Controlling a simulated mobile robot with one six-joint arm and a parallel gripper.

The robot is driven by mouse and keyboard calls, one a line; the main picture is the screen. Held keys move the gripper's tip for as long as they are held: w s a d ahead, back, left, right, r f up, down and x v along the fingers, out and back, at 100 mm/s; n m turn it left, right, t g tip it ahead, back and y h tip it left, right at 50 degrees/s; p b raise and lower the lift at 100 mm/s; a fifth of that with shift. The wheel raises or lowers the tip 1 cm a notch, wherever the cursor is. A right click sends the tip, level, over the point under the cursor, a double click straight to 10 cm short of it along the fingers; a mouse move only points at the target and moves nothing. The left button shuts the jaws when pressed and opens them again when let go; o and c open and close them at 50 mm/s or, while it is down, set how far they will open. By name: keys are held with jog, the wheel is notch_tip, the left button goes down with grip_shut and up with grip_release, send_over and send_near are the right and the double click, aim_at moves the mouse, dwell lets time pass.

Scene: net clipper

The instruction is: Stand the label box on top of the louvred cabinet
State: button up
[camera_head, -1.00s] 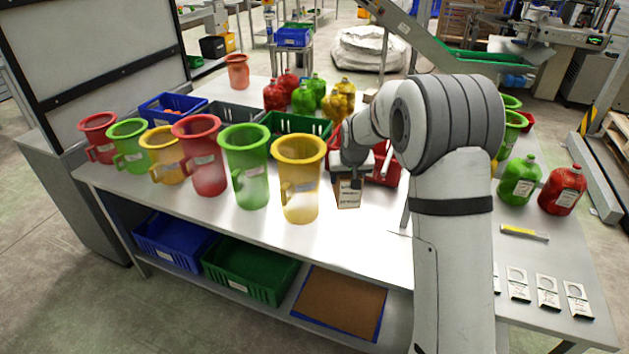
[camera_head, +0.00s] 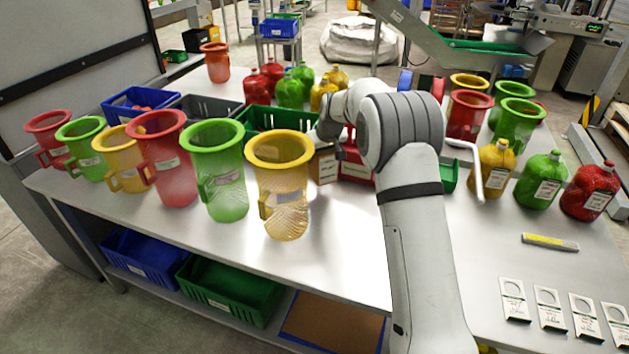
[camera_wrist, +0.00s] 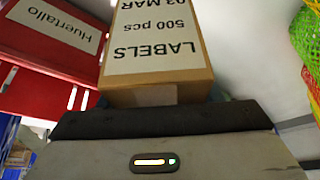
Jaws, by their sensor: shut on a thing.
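The label box (camera_head: 326,167) is a small brown carton with a pale label, in front of the red crate in the head view. In the wrist view the label box (camera_wrist: 157,50) shows upside-down print reading "LABELS 500 pcs". My gripper (camera_head: 335,150) is shut on the box; its fingertips are mostly hidden by the box and my wrist. I cannot make out a louvred cabinet; a grey cabinet-like body (camera_head: 55,240) stands at the left end of the table, with no louvres visible.
A yellow jug (camera_head: 283,185) stands close left of the box, with several jugs further left. The red crate (camera_head: 357,165) and green crate (camera_head: 280,120) are beside and behind it. Netted bottles (camera_head: 540,180) stand right. The table front (camera_head: 340,235) is clear.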

aim_at(317, 181)
notch_tip(317, 181, down, 6)
jog(key=shift+d+r, duration=0.15)
jog(key=shift+r, duration=0.1)
jog(key=s, duration=0.2)
jog(key=s+a+p, duration=0.1)
jog(key=s, duration=0.1)
jog(key=shift+a, duration=0.2)
jog(key=shift+f+p, duration=0.4)
jog(key=shift+f, duration=0.1)
jog(key=shift+w+d+f, duration=0.1)
jog(key=shift+f, duration=0.15)
jog(key=shift+r, duration=0.1)
jog(key=o, duration=0.7)
jog(key=shift+f, duration=0.25)
jog(key=o, duration=0.5)
jog(key=shift+r, duration=0.15)
